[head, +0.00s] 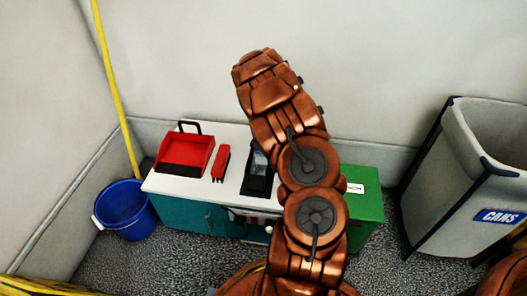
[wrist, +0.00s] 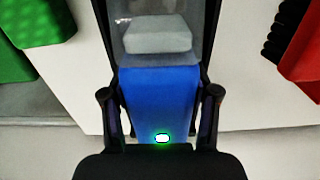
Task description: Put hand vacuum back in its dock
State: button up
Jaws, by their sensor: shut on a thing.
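The hand vacuum (wrist: 160,88) has a blue body, a clear nose with a grey block inside, and a green-glowing light near its rear. My gripper (wrist: 160,100) is shut on its blue body, one dark finger at each side. Black side walls of the dock (wrist: 102,20) flank the vacuum's nose in the wrist view. In the head view the black dock (head: 257,186) lies on the white top, with the vacuum's clear nose (head: 260,160) at it. My arm hides the rest of the vacuum and my gripper there. I cannot tell whether the vacuum is fully seated.
The white-topped teal cabinet (head: 178,183) also bears a red dustpan (head: 185,152) and red brush (head: 221,162) left of the dock. A green box (head: 366,207) is at right. A blue bucket (head: 124,208) and grey cans bin (head: 455,200) stand on either side.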

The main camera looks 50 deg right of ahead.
jog(key=o, duration=1.3)
